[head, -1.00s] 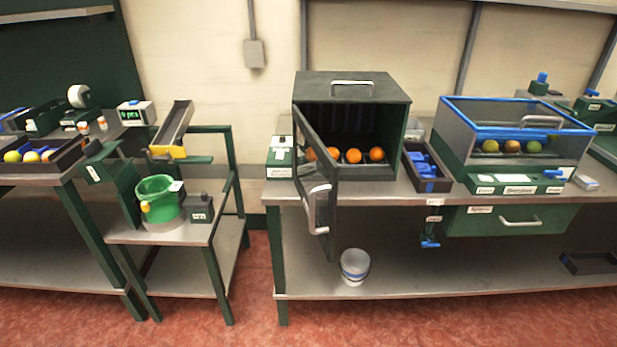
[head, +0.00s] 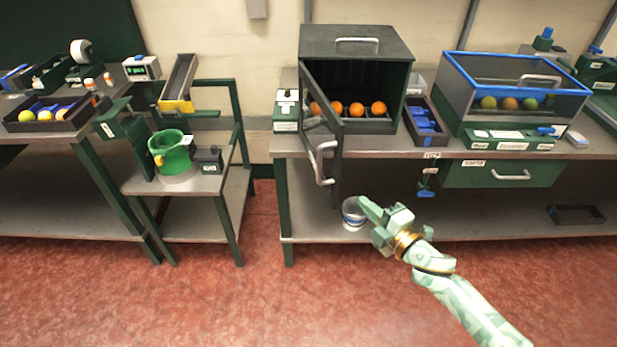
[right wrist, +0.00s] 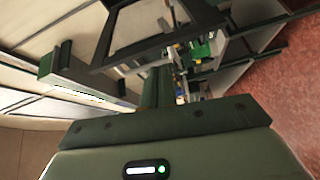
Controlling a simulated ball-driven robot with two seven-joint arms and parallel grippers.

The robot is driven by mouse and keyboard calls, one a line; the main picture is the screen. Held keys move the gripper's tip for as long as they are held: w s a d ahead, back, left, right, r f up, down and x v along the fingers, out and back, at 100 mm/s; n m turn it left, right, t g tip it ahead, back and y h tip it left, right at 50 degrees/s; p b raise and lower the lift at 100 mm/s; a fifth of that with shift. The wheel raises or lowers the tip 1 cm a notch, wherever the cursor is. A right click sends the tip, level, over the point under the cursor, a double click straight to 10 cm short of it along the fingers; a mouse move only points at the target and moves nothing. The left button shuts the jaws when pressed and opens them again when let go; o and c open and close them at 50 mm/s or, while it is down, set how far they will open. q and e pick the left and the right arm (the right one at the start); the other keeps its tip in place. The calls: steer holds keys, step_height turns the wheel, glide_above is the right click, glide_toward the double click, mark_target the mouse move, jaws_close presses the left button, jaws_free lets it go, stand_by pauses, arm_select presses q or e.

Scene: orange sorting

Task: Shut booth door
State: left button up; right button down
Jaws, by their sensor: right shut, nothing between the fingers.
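The booth (head: 375,48) is a dark box with a handle on top, standing on the bench at centre right. Its door (head: 335,133) is hinged at the left and stands open, swung out towards me. The pale door handle (head: 322,163) is on its outer face. Several oranges (head: 357,109) sit inside the booth. My right gripper (head: 367,206) is shut and empty, below and to the right of the door handle and apart from it. In the right wrist view a dark frame (right wrist: 102,52), perhaps the door, shows beyond my gripper. My left gripper is out of view.
A white bucket (head: 352,212) stands on the lower shelf, partly behind my right gripper. A blue-rimmed clear case (head: 515,70) and a tray of blue items (head: 410,105) are right of the booth. A side stand (head: 215,182) holds a green bucket. The red floor in front is clear.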

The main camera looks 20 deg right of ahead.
mark_target(336, 181)
steer(key=w+a, duration=0.1)
steer(key=w, duration=0.2)
steer(key=w+a+n, duration=0.1)
steer(key=w+a, duration=0.1)
steer(key=w, duration=0.1)
steer(key=w+a+r+n+y+b, duration=0.1)
steer(key=w, duration=0.2)
steer(key=shift+w+a, duration=0.15)
steer(key=shift+a, duration=0.2)
